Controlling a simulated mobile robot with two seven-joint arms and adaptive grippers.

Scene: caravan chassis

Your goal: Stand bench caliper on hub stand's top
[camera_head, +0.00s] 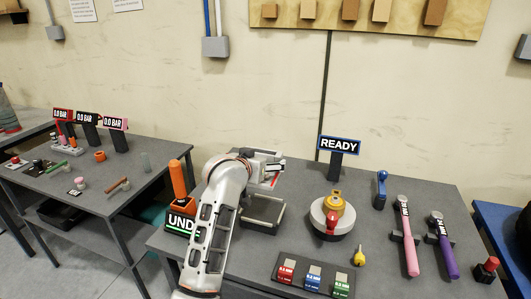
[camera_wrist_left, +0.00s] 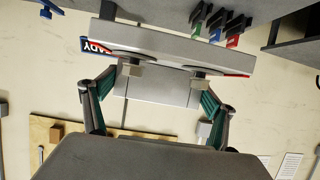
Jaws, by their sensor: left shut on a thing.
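My left gripper (camera_head: 264,168) is shut on a grey, blocky thing with a red edge, which looks like the bench caliper (camera_head: 270,180). It is held above a dark tray-like base (camera_head: 264,211). In the left wrist view the fingertips (camera_wrist_left: 165,78) are on the caliper, a long grey bar with a flat plate (camera_wrist_left: 155,95). What looks like the hub stand (camera_head: 318,214) is to the right of the gripper, a round pale disc with a yellow-orange ring part (camera_head: 334,200) and a red part on it. The gripper is apart from it. My right gripper is not in view.
A READY sign (camera_head: 339,150) stands behind the hub stand. A tray of red, blue and green blocks (camera_head: 300,287), a yellow piece (camera_head: 359,256) and pink and purple handled tools (camera_head: 411,250) are nearby. An orange cylinder (camera_head: 178,180) stands left of my arm.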

